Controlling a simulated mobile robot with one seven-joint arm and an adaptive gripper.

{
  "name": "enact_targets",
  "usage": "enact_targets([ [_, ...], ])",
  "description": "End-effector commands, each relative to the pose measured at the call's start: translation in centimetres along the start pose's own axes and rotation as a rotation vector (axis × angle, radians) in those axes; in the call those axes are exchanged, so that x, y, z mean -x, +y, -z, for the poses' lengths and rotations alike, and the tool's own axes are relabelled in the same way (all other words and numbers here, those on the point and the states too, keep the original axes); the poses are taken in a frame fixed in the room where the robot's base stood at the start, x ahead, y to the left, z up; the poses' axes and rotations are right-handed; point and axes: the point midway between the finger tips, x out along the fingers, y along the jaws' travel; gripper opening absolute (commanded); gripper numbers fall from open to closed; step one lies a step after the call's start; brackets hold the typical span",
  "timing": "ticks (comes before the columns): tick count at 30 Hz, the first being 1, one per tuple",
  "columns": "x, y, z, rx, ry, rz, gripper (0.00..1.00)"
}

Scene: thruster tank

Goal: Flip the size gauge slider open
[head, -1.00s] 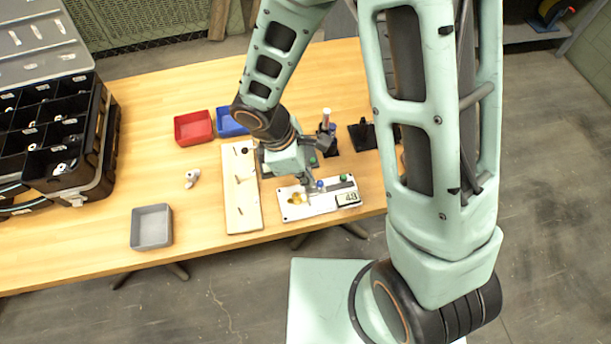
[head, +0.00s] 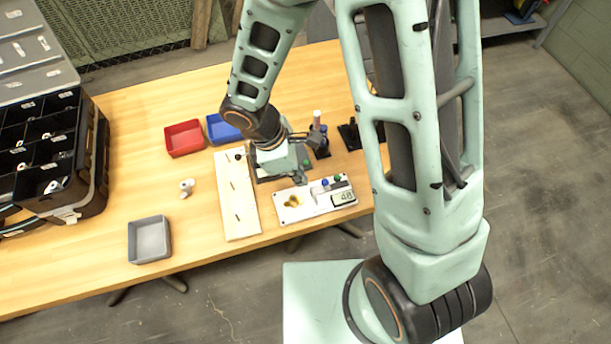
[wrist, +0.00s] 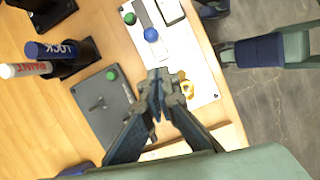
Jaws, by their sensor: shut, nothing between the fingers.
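The size gauge is a white plate (head: 312,206) near the table's front edge, with a display reading 48. It also shows in the wrist view (wrist: 178,43). Its slider's blue knob (head: 324,182) sits close to the green knob (head: 337,177); the blue knob also shows in the wrist view (wrist: 151,35). A brass piece (head: 293,201) lies at the plate's left end. My gripper (wrist: 158,78) is shut and empty, beside the plate's edge near the brass piece in the wrist view. In the head view its fingertips (head: 301,181) are apart from the blue knob, to its left.
A dark grey pad (wrist: 103,98) with a green knob lies behind the gauge, with lock and paint bottles (wrist: 52,51) beyond. A wooden board (head: 236,205) lies left. Red (head: 184,138), blue (head: 222,128) and grey (head: 150,239) bins stand farther left. Bare table separates them.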

Motion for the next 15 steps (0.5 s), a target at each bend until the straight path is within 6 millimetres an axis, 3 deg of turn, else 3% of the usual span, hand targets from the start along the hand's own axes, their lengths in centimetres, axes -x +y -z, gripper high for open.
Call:
enact_targets([
  [9,7.1,0.1,0.2,-0.001,0.003,-0.004,0.0],
  [15,9.5,0.1,0.2,0.0,0.001,-0.002,0.0],
])
